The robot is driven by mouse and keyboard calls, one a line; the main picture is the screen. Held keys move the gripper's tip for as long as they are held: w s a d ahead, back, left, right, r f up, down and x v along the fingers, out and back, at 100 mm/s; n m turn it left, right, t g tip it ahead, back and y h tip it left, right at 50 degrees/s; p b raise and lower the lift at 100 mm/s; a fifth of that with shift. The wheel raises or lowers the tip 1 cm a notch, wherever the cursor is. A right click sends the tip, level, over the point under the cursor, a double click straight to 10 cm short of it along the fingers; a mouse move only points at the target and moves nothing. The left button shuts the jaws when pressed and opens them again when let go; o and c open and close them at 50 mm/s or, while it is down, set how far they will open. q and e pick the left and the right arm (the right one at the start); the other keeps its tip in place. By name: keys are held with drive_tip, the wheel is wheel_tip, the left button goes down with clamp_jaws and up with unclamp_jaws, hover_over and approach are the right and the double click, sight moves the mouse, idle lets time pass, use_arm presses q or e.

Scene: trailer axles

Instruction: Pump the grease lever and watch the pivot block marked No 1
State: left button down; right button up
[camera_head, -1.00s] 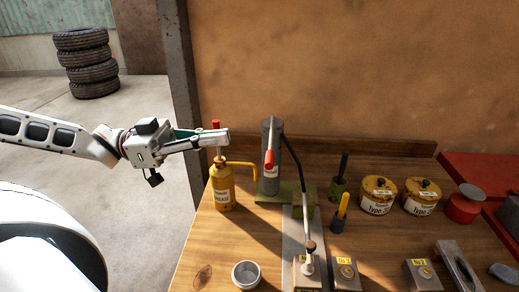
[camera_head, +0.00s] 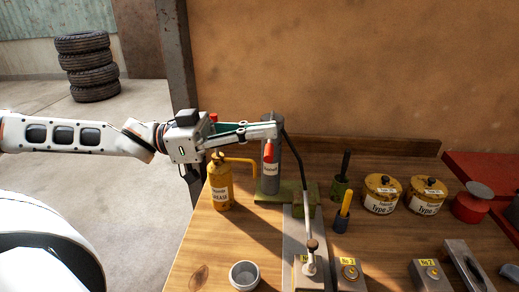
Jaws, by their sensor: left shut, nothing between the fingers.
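The grease pump is a grey cylinder (camera_head: 271,182) on a green base. Its lever has a red grip (camera_head: 268,153) that points toward me. My left gripper (camera_head: 276,130) is shut and empty, with its fingertips in front of the pump's top, above the red grip. It hides part of the lever, and I cannot tell whether it touches it. A dark hose runs from the pump to a nozzle (camera_head: 309,246) on a pivot block (camera_head: 301,280) at the front. That block's yellow label is partly covered, so its number is unreadable. My right gripper is not in view.
A yellow grease can (camera_head: 221,187) with a spout stands left of the pump. A small grey cup (camera_head: 244,275) is at the front. Block No 2 (camera_head: 425,276), another labelled block (camera_head: 348,274), two yellow tins (camera_head: 381,196) and a red jar (camera_head: 472,204) stand to the right.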

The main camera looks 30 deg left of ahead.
use_arm(q)
drive_tip(key=f, duration=0.2)
drive_tip(key=shift+s+a+f, duration=0.15)
drive_tip(key=shift+a+f, duration=0.15)
drive_tip(key=shift+f, duration=0.05)
